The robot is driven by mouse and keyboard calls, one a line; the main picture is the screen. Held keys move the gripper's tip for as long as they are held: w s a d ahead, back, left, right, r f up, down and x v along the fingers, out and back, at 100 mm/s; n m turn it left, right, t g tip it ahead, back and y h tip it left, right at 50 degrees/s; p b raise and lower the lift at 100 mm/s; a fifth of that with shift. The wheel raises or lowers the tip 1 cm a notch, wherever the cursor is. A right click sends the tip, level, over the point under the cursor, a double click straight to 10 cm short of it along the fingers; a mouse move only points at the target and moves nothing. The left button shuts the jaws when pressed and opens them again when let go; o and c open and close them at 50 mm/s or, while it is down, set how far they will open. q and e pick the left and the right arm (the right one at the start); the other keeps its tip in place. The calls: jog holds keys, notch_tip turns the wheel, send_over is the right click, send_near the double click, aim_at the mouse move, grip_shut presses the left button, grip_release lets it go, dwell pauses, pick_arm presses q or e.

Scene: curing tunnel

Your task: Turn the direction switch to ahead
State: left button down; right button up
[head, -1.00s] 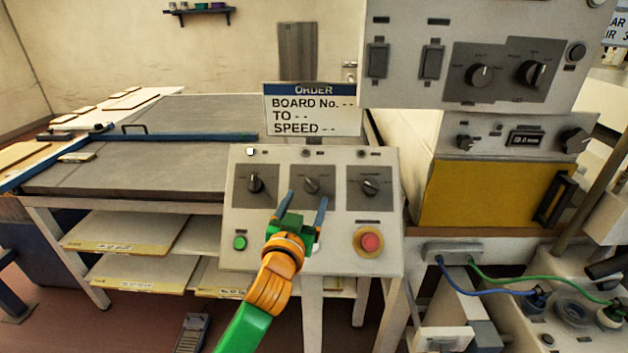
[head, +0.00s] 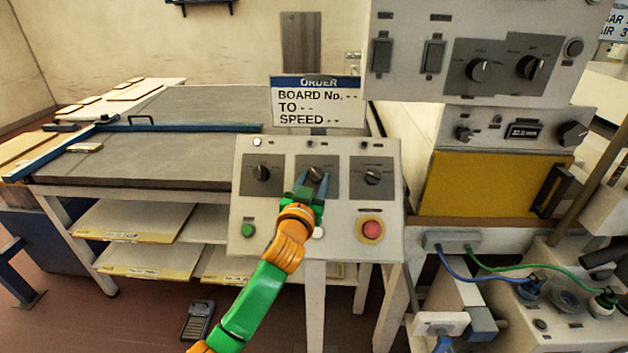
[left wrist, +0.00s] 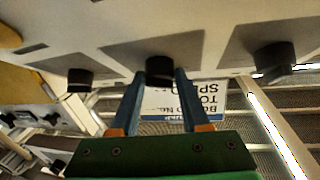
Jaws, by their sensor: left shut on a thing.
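The grey-white control panel (head: 330,240) carries three black rotary knobs in a row: a left knob (head: 262,173), a middle knob (head: 317,173) and a right knob (head: 372,177). Their labels are too small to read, so I cannot tell by text which is the direction switch. My left gripper (head: 313,182) is at the middle knob, its blue fingers on either side of it and shut on it. The left wrist view shows the middle knob (left wrist: 160,68) between the fingertips (left wrist: 158,80). The gripper partly hides the knob's plate. My right gripper is not in view.
Below the knobs are a green button (head: 248,229) and a red button (head: 370,229) on a yellow ring. An order sign (head: 318,103) stands behind the panel, with dashes in its lines. A larger control box (head: 480,60) overhangs at the upper right.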

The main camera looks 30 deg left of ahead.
pick_arm(q)
jog(key=shift+r+m+h+p, duration=0.2)
jog(key=shift+m+h+p, duration=0.1)
jog(key=shift+p, duration=0.25)
jog(key=m+h+p, duration=0.3)
jog(key=m+p, duration=0.2)
jog(key=a+m+h+p, duration=0.1)
jog(key=m+h+p, duration=0.1)
jog(key=shift+r+h, duration=0.3)
jog(key=shift+r, duration=0.1)
jog(key=m+g+h+p, duration=0.1)
jog(key=m+p, duration=0.1)
jog(key=shift+a+m, duration=0.15)
jog(key=shift+m, duration=0.15)
jog(key=m+h, duration=0.1)
jog(key=m+g+h, duration=0.1)
jog(key=shift+w+a+r+m+p, duration=0.1)
jog(key=shift+a+r+m+p, duration=0.1)
jog(key=shift+m+p, duration=0.2)
jog(key=m+g+h, duration=0.1)
jog(key=m+g, duration=0.1)
jog(key=m, duration=0.1)
jog(key=shift+f+m+g+h, duration=0.1)
jog(key=shift+m+g+h, duration=0.2)
jog(key=shift+g+h, duration=0.1)
jog(key=shift+w+m+g+h, duration=0.15)
jog(key=shift+m+g+h, duration=0.15)
jog(key=shift+m+g, duration=1.3)
jog(key=shift+m, duration=0.4)
